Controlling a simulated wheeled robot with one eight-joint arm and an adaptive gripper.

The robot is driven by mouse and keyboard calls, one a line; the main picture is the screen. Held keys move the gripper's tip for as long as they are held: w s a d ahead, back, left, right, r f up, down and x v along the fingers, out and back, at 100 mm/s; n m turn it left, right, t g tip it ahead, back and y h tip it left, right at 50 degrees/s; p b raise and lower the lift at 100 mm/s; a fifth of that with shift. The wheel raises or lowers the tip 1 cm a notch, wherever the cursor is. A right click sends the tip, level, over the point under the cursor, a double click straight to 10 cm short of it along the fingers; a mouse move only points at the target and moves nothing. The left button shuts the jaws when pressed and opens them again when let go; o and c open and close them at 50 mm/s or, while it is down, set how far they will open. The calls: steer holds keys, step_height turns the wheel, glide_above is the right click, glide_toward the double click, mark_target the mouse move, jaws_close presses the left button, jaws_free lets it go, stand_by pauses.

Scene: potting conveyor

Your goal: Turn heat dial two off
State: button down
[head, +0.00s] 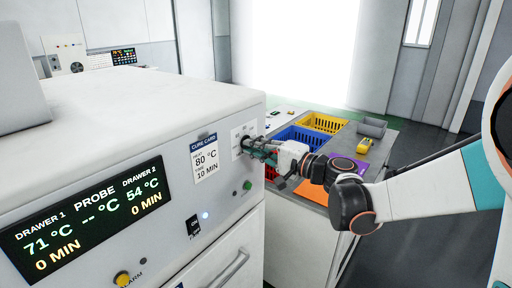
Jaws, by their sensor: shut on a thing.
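A white dial plate (237,148) is on the front of the white oven cabinet (120,110), at its right end. My gripper (248,147) is at this plate, shut on a dial that I take to be heat dial two. The fingers cover the dial, so its pointer and setting are hidden. The cabinet's display (84,221) reads 71 °C and 0 MIN for drawer 1, and 54 °C for drawer 2. The probe reading is dashes.
A cure card (205,158) reading 80 °C and 10 MIN is left of the plate. A green button (247,185), black switch (193,228) and amber alarm button (122,278) are lower. Blue (300,138) and yellow (324,122) crates stand on a bench behind my gripper.

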steer(key=shift+f, duration=0.1)
steer(key=c, duration=1.6)
jaws_free()
steer(key=shift+c, duration=0.2)
steer(key=shift+d, duration=0.1)
steer(key=v, duration=1.2)
steer(key=shift+s, duration=0.1)
